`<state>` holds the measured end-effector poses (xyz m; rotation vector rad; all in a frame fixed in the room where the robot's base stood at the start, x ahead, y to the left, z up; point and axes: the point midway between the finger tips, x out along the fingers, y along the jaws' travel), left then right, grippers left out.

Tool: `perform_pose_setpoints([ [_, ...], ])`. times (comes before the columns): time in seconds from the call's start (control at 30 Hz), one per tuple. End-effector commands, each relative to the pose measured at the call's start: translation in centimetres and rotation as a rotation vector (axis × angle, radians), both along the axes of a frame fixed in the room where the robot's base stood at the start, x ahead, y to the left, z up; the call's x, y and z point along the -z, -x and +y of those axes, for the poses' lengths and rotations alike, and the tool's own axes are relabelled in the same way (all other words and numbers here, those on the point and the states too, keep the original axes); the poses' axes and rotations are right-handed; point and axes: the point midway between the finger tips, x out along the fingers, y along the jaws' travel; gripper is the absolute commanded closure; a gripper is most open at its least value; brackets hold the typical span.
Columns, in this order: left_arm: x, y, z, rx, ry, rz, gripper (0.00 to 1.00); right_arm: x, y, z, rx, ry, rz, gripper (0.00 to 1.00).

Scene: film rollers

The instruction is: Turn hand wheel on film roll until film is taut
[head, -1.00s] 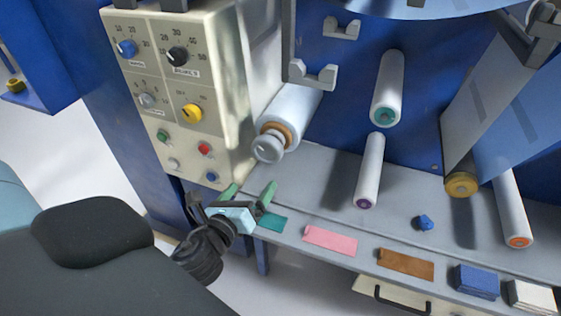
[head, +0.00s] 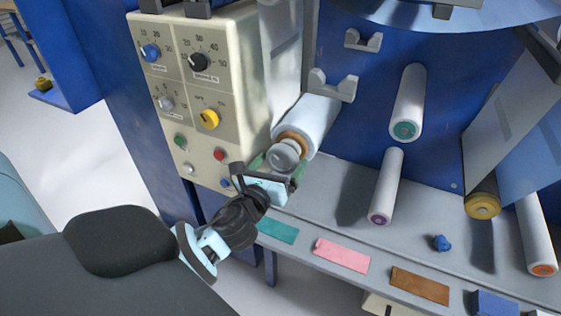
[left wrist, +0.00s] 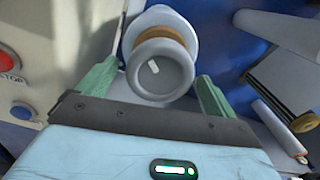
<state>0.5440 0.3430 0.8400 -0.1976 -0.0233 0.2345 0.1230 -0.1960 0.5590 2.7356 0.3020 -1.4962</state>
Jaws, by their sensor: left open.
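The film roll (head: 313,121) is a pale cylinder beside the control panel, with a tan ring and a grey hand wheel (head: 284,155) on its near end. In the left wrist view the hand wheel (left wrist: 160,74) is round with a small white mark on its face; the film roll (left wrist: 160,22) shows behind it. My left gripper (head: 273,164) is open at the hand wheel. In the left wrist view its green fingers (left wrist: 154,84) stand on either side of the wheel, with a visible gap at least on the right. My right gripper is not in view.
The control panel (head: 190,122) with knobs and buttons stands close on the left. Several other rollers, such as one with a purple end (head: 386,186), stick out to the right. The grey shelf (head: 335,205) below holds coloured cards and a blue knob (head: 441,243).

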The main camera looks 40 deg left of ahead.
Motion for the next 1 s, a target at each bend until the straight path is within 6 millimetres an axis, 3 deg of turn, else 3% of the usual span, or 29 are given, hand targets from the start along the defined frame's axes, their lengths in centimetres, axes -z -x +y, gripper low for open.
perform_pose_setpoints([
  [0.4, 0.0, -0.96, 0.21, 0.0, 0.001, 0.0, 0.07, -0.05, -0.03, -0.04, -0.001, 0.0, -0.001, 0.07],
  [0.77, 0.0, -0.93, 0.21, 0.0, 0.001, 0.0, 0.52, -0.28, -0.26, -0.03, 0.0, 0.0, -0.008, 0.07],
  [1.0, -0.02, -0.92, 0.2, 0.0, 0.025, -0.005, 0.52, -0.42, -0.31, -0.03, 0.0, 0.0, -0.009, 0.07],
])
